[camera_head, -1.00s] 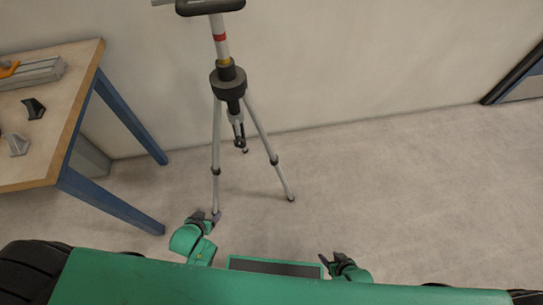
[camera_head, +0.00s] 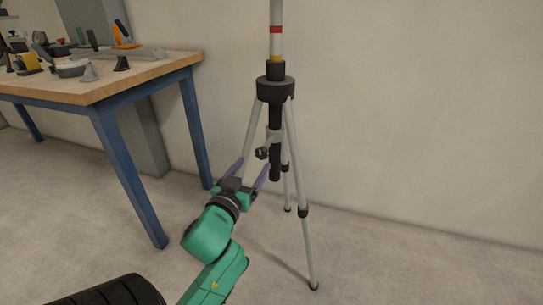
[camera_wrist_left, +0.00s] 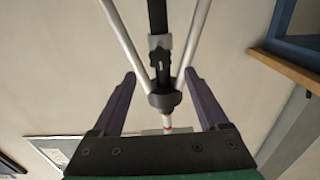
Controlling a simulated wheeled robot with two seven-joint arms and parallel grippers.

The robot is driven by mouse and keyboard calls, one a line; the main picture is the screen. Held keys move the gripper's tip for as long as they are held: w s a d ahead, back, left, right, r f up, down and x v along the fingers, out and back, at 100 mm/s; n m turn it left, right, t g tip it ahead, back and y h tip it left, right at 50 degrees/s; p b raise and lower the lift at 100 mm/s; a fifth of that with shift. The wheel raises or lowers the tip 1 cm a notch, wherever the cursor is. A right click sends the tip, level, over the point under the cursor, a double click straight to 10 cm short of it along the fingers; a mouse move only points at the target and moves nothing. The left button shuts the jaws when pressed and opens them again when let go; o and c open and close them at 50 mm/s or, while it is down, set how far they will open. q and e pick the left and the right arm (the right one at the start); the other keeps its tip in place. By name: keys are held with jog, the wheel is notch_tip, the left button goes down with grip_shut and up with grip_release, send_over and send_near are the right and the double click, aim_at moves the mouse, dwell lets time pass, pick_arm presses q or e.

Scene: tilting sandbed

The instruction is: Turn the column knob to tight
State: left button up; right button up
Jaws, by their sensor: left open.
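The column knob (camera_head: 262,153) is a small dark knob on a grey clamp low on the tripod's black centre column (camera_head: 275,115). In the left wrist view the knob (camera_wrist_left: 158,62) shows in front of the column, between the finger lines. My left gripper (camera_head: 249,172) is open, its two purple fingers pointing up toward the knob from below and in front. In the left wrist view my left gripper (camera_wrist_left: 160,78) has nothing between its fingers. It appears apart from the knob. I cannot tell the knob's turn angle. My right gripper is not in view.
The tripod (camera_head: 304,240) stands on the floor near the wall, its legs spread around the knob. A wooden table (camera_head: 150,74) with blue legs and several tools stands at the left. The floor to the right is clear.

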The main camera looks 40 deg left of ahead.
aim_at(265, 145)
pick_arm(q)
jog(key=b+x, duration=0.1)
jog(key=x, duration=0.9)
jog(key=shift+w+a, duration=0.2)
jog(key=shift+w, duration=0.1)
grip_shut()
